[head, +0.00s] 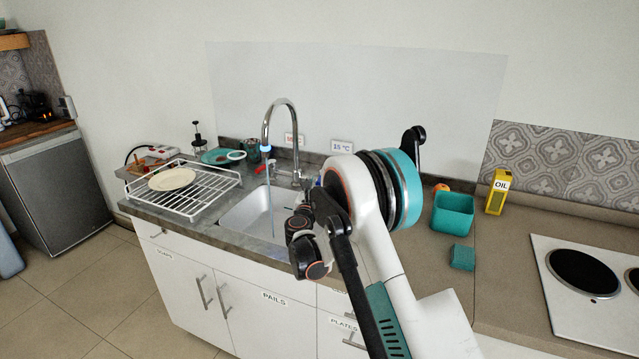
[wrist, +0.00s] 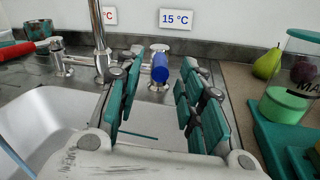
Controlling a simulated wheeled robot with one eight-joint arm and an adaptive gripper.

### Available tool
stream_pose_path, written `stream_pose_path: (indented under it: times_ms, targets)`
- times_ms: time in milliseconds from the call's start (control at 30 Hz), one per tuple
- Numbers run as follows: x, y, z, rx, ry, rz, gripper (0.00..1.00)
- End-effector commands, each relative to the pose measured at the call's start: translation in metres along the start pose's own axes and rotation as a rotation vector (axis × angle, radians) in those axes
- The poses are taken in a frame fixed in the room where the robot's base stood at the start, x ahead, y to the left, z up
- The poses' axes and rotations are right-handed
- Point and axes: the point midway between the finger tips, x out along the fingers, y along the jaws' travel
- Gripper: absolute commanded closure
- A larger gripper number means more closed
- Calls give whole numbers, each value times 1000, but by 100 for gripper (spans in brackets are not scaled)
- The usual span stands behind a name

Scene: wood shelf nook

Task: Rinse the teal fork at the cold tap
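My gripper (wrist: 161,60) is open, its two teal-padded fingers spread on either side of the blue-ended cold tap handle (wrist: 160,68). This tap stands below the blue "15 °C" sign (wrist: 175,19); I cannot tell whether the fingers touch it. A thin teal strip (wrist: 137,134) shows low between the fingers; it may be part of the teal fork, but no tines show. A bluish water stream (head: 271,205) falls from the tall spout (head: 283,103) into the sink (head: 245,213). In the head view, my arm hides the fingers and the cold tap.
A white dish rack (head: 205,200) with a plate (head: 172,179) stands left of the sink. A teal bin (head: 453,213), teal sponge (head: 462,257) and yellow oil carton (head: 497,192) stand right of my arm. A hob (head: 590,285) is further right. A pear (wrist: 267,63) sits at right.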

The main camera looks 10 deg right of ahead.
Motion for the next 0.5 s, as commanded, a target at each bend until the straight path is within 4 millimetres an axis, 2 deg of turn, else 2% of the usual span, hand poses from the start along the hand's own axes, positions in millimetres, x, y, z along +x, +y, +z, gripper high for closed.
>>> stream_pose_path:
  times_ms: [100, 200, 333, 500]
  targets:
    - [-26, 1, 0, 0, 0, 2, 64]
    - [-43, 0, 0, 0, 0, 1, 64]
    - [-60, 0, 0, 0, 0, 1, 64]
    - [-69, 0, 0, 0, 0, 0, 64]
